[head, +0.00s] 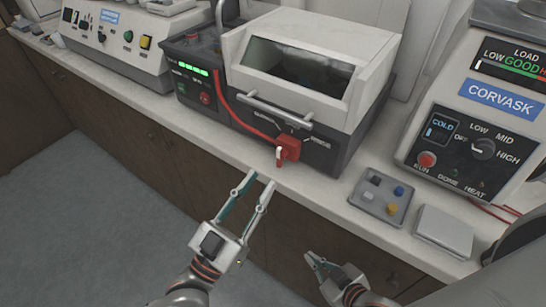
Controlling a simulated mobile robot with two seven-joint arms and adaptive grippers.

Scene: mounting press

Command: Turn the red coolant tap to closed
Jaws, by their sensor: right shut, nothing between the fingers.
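The red coolant tap (289,148) sits on the lower front of the grey and white cutting machine (325,128). A red hose runs down the machine's front to it. A small pale lever (279,157) hangs down from the tap's front. My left gripper (260,179) is open and empty, with its fingertips just below and to the left of the lever, apart from it in the picture. My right gripper (311,257) is shut and empty, lower in the picture, in front of the bench.
The white bench top (240,160) has a clear strip in front of the machine. To the right are a grey button box (381,197), a pale square box (443,231) and the CORVASK press (480,120). Another control unit (110,45) stands at the left.

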